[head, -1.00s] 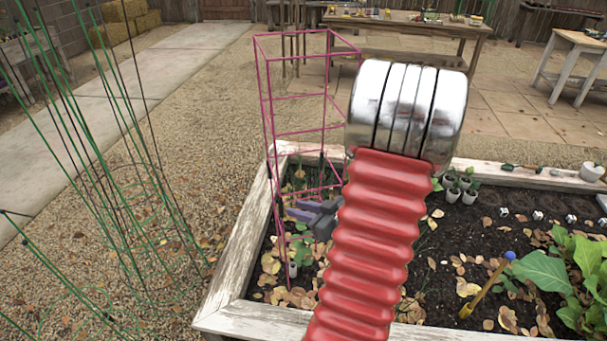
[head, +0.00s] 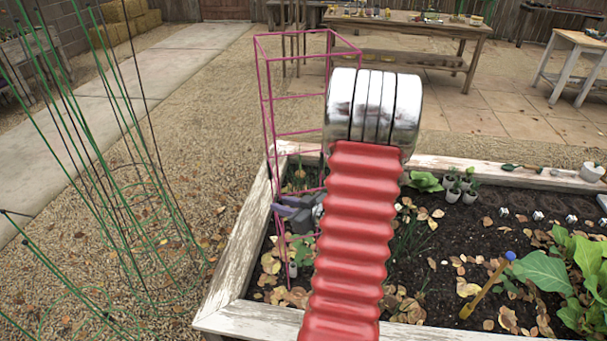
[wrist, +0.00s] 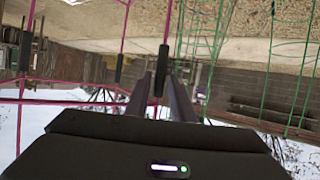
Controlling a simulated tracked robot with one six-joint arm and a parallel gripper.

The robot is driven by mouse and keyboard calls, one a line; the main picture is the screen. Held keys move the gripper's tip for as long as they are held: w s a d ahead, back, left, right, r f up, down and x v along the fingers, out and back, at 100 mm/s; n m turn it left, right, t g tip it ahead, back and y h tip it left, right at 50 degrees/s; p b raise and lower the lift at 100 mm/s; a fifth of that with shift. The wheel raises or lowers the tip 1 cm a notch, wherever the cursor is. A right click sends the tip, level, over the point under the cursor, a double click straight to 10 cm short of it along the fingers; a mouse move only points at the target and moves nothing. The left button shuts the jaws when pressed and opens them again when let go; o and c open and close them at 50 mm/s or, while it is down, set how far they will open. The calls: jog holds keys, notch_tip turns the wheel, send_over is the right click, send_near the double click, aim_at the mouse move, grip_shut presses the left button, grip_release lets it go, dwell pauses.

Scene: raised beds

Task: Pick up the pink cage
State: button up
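The pink cage (head: 268,115) is a tall, thin wire frame standing upright in the left corner of the raised bed (head: 230,270). My gripper (head: 283,207) is low beside it, its fingers pointing left at a cage post. My red arm link hides part of the area to the right. In the wrist view the two dark fingers (wrist: 160,80) are apart. A pink post with a black sleeve (wrist: 160,65) shows between them near the tips. I cannot tell whether the fingers touch it.
Green wire cages (head: 100,130) stand on the gravel at the left. Seedling pots (head: 455,190), a blue-topped yellow tool (head: 488,285) and leafy plants (head: 560,280) are in the bed at the right. A wooden table (head: 400,40) stands behind, with open paving in front of it.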

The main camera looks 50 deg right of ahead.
jog(key=x, duration=0.5)
jog(key=shift+r, duration=0.15)
jog(key=shift+c, duration=0.6)
grip_shut()
